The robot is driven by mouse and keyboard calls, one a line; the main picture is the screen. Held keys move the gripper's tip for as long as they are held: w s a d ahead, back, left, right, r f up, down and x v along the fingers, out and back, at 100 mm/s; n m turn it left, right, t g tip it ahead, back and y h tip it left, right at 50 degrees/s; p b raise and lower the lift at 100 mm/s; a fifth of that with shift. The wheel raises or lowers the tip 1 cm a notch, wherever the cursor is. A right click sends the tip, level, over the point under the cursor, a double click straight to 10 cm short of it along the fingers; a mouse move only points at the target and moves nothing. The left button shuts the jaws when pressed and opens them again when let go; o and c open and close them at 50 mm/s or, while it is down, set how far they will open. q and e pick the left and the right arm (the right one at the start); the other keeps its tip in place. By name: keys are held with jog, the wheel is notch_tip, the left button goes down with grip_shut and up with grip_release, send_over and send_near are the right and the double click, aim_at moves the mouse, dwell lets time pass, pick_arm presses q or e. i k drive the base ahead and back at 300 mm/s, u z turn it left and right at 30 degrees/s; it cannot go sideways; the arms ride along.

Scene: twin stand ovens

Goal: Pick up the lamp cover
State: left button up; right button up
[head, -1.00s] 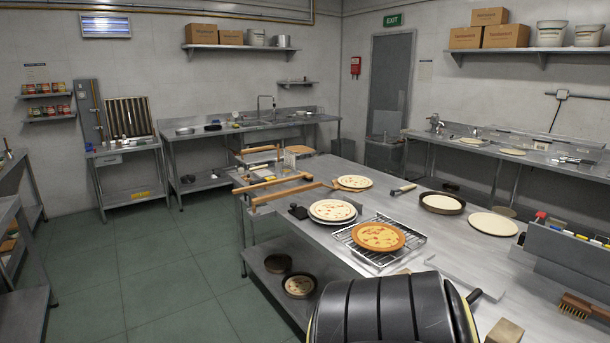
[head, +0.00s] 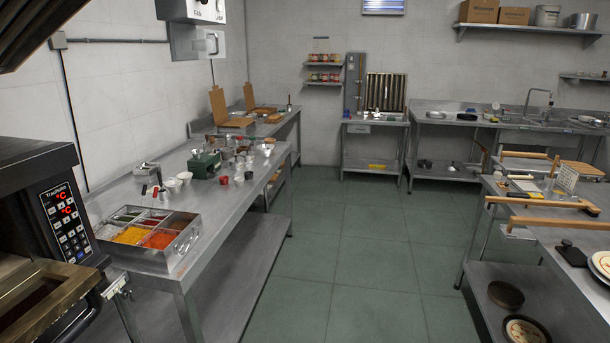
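I cannot make out a lamp cover for certain in the head view. Several small white and dark items (head: 372,113) lie on the small steel stand (head: 376,126) at the back wall, too small to tell apart. White cups (head: 172,186) and other small items stand on the left steel table, and none is clearly a lamp cover. Neither of my grippers shows in this view.
An oven (head: 45,215) stands close at the left. A long steel table (head: 225,205) with a topping tray (head: 150,238) runs along the left wall. A pizza worktable (head: 545,232) stands at the right. The green floor (head: 345,240) between them is clear.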

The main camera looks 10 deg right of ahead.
aim_at(497, 174)
jog(key=z, duration=0.2)
jog(key=i, duration=2.05)
jog(key=z, duration=0.8)
jog(key=i, duration=2)
jog(key=z, duration=0.7)
